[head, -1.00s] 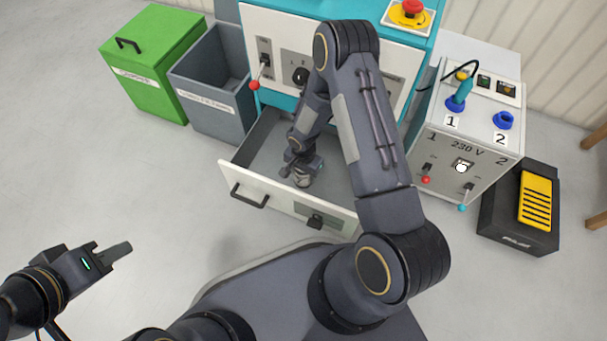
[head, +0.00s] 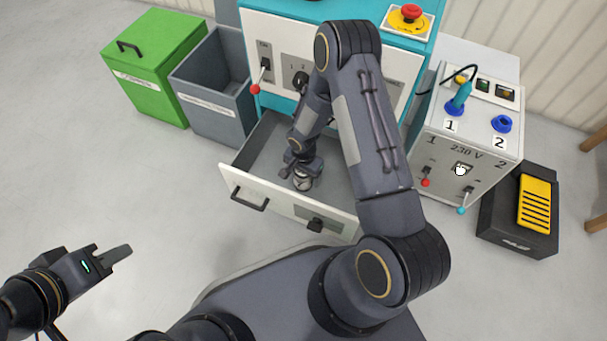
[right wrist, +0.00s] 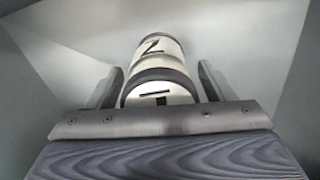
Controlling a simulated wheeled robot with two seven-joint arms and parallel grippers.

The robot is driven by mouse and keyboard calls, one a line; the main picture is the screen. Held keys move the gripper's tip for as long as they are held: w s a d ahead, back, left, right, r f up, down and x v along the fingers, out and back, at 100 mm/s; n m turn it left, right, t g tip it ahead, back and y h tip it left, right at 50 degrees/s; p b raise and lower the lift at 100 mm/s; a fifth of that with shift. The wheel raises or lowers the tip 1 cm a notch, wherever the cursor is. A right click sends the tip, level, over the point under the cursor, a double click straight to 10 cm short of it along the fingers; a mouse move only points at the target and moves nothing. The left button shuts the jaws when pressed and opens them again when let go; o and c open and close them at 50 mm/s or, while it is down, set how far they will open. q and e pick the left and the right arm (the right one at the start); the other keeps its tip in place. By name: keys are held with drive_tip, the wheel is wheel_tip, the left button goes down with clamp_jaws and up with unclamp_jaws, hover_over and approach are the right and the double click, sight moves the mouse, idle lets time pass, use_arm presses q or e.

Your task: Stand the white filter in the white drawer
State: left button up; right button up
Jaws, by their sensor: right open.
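The white filter (right wrist: 160,88), a short cylinder with dark bands and black marks, is in the open white drawer (head: 285,208). The filter's lower end is hidden in the wrist view. My left gripper (head: 112,256) is away over the floor at the lower left; its finger gap is unclear.
The drawer extends from a teal and white cabinet (head: 350,65). A grey bin (head: 215,115) and a green bin (head: 150,90) stand to its left. A 230 V box (head: 465,150) and a black-yellow pedal (head: 520,210) stand to its right. Floor at left is clear.

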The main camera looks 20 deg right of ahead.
wheel_tip(320, 180, up, 11)
drive_tip(key=p, duration=0.3)
drive_tip(key=shift+f+p, duration=0.15)
drive_tip(key=shift+p, duration=0.25)
drive_tip(key=s+d+r+n+t+y, duration=0.1)
drive_tip(key=s+r+n, duration=0.15)
drive_tip(key=r, duration=0.95)
drive_tip(key=s+d+r+n+t+y, duration=0.15)
drive_tip(key=s+r, duration=0.25)
drive_tip(key=r, duration=0.7)
drive_tip(key=s+a+r+n+t, duration=0.1)
drive_tip(key=s+r+n, duration=0.1)
drive_tip(key=s+r, duration=0.2)
drive_tip(key=s+a+r+n+t+y, duration=0.1)
drive_tip(key=s+r, duration=0.4)
drive_tip(key=s, duration=0.5)
drive_tip(key=a+n+t, duration=0.1)
drive_tip(key=n, duration=0.1)
drive_tip(key=shift+s+a+n, duration=0.25)
drive_tip(key=shift+n, duration=0.05)
